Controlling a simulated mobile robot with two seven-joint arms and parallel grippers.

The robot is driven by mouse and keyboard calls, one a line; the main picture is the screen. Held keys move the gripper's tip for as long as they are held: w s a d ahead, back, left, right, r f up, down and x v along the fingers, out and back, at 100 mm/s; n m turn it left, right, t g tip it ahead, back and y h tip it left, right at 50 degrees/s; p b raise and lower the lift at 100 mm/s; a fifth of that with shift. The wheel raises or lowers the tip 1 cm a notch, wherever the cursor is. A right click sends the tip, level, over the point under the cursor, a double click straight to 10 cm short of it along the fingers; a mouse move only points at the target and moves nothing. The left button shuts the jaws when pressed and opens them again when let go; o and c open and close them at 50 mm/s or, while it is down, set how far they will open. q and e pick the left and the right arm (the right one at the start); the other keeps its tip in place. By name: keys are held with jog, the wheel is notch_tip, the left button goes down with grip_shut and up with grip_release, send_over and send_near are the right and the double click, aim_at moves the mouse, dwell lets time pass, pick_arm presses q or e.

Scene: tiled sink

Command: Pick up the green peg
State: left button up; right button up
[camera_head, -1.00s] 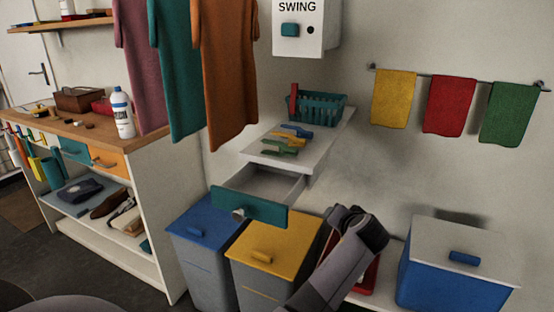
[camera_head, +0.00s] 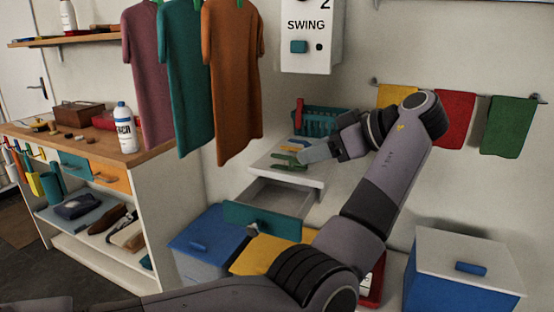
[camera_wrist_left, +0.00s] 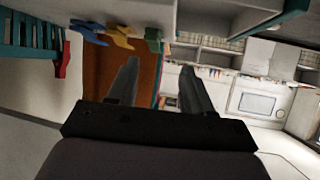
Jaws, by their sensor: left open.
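The green peg (camera_head: 288,161) lies near the front of the white wall shelf (camera_head: 313,180), beside the yellow and blue pegs. It also shows at the top of the left wrist view (camera_wrist_left: 154,40), beyond the fingertips. My left gripper (camera_head: 305,153) is just above the shelf at the green peg's right side and hides part of the pegs. In the left wrist view its two fingers (camera_wrist_left: 158,66) are spread with nothing between them. I cannot tell whether a finger touches the peg. My right gripper is not in view.
A teal basket (camera_head: 322,121) with a red peg (camera_head: 299,112) on its rim stands at the back of the shelf. Below, a drawer with a teal front (camera_head: 262,221) is pulled out. Shirts (camera_head: 232,80) hang at left. A white box (camera_head: 305,40) marked SWING is above.

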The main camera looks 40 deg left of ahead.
aim_at(292, 158)
pick_arm(q)
jog(key=shift+w+x, duration=0.2)
jog(key=shift+x, duration=1.5)
jog(key=shift+w+x, duration=0.25)
jog(key=shift+x, duration=1.4)
grip_shut()
